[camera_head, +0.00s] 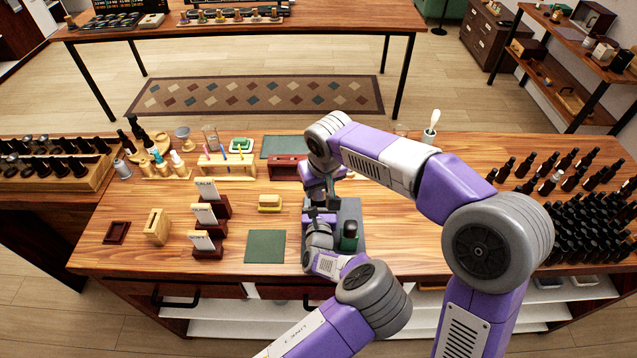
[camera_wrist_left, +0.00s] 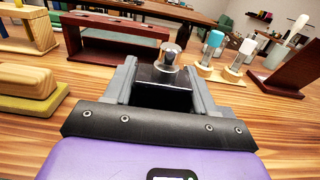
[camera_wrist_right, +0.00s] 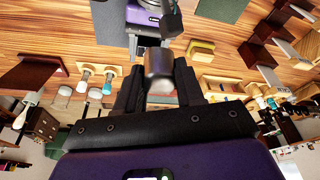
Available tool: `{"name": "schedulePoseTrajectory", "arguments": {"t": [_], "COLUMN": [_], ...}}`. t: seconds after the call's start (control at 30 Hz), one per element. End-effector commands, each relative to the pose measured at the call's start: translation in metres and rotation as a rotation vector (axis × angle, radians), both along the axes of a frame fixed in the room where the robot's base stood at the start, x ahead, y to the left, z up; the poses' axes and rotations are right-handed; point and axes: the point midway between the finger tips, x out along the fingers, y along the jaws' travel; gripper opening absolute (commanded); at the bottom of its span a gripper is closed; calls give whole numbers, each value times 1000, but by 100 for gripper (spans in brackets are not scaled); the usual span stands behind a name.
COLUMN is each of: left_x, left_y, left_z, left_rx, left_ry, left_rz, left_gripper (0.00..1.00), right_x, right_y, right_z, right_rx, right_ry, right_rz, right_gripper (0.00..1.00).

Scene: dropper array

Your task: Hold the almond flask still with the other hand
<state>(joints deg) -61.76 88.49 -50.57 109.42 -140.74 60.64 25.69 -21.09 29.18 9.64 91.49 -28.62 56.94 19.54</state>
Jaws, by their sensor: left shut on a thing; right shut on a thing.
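My left gripper (camera_head: 317,218) is shut on a dark, square-bodied flask with a silver neck or stopper, taken here as the almond flask (camera_wrist_left: 163,90). No label on it can be read. My right gripper (camera_head: 327,192) is just above and beyond the left one in the head view. It is shut on a dark cylindrical piece (camera_wrist_right: 159,68) with a pale end. The right wrist view shows my left gripper close by it. The arms mostly hide the flask in the head view, and I cannot tell whether the two held things touch.
A dark green bottle (camera_head: 349,236) stands on the grey mat (camera_head: 352,210) beside the left gripper. A green mat (camera_head: 265,246), a yellow block (camera_head: 269,203) and card stands (camera_head: 206,214) lie to the left. Many dark bottles (camera_head: 590,225) fill the right end.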

Motion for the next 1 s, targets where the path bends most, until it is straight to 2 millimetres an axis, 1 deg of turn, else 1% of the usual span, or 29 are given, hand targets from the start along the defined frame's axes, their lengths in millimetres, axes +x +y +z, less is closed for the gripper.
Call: {"name": "schedulePoseTrajectory", "arguments": {"t": [0.03, 0.13, 0.17, 0.3, 0.33, 0.57, 0.67, 0.77, 1.0], "left_x": [-2, -2, -2, -1, -1, -1, -3, -13, -53], "left_y": [1, 1, 1, 0, 0, 0, 0, 0, 0], "left_z": [-7, -7, -7, -4, -4, -2, -2, -1, -1], "left_rx": [3, 3, 3, 2, 2, 1, 0, 0, 1], "left_ry": [17, 17, 16, 11, 10, 5, 4, 5, 6], "left_rz": [1, 1, 1, 1, 1, 0, 0, 1, 0], "left_gripper": [19, 19, 60, 82, 85, 85, 85, 85, 85], "right_x": [0, 0, 0, 0, 0, 0, 0, 0, 0], "right_y": [0, 0, 0, 0, 0, 0, 0, 0, 0], "right_z": [0, 0, 0, 0, 0, 0, 0, 0, 0], "right_rx": [0, 0, 0, 0, 0, 0, 0, 0, 0], "right_ry": [0, 0, 0, 0, 0, 0, 0, 0, 0], "right_rz": [0, 0, 0, 0, 0, 0, 0, 0, 0], "right_gripper": [0, 0, 0, 0, 0, 0, 0, 0, 0]}}
